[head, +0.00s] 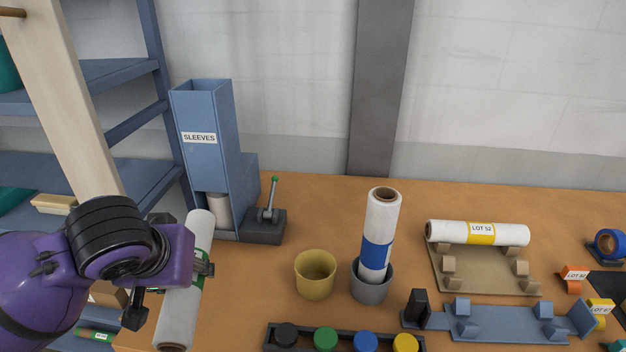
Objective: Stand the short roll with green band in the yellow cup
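The white roll with a green band (182,305) is at the left, tilted, with its open lower end toward the bottom of the view. My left gripper (203,268) is shut on it around the green band, which is mostly hidden. The roll is left of the yellow cup (315,278) and apart from it. The yellow cup stands upright on the wooden table and looks empty. My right gripper is not in view.
A grey cup (370,291) right of the yellow cup holds a blue-banded roll (380,222). A blue sleeve dispenser (205,135) and lever box (264,227) stand behind. A yellow-banded roll (450,232) lies on a tan cradle (480,275). A dark tray (345,336) of coloured caps is in front.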

